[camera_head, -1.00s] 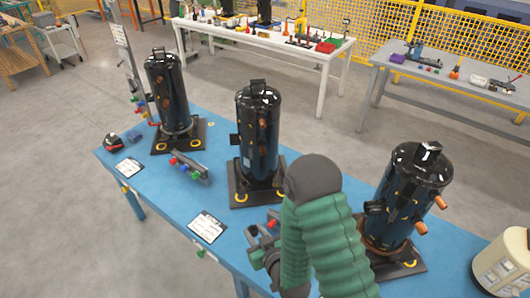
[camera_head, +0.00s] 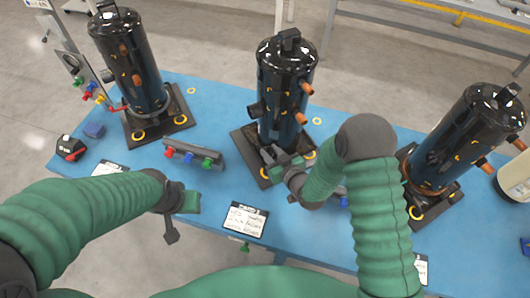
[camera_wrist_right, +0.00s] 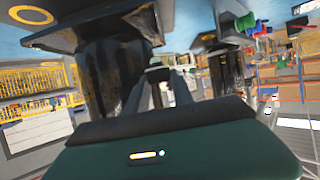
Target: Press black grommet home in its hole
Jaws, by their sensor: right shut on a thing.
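The middle black compressor (camera_head: 283,95) stands upright on a dark base plate (camera_head: 246,143) with yellow rings, one of them a ring (camera_head: 265,172) at the front corner. My right gripper (camera_head: 272,155) is low against the front of this compressor, just above the plate. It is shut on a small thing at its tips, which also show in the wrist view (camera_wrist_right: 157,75). The thing is too hidden to tell whether it is the black grommet. No hole shows clearly at the tips. My left gripper (camera_head: 172,228) hangs over the table's front edge, its fingers unclear.
Compressors stand at left (camera_head: 128,60) and right (camera_head: 468,130) on the blue table (camera_head: 212,115). A block with coloured knobs (camera_head: 193,153), a white card (camera_head: 244,219) and a red-black thing (camera_head: 70,148) lie in front.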

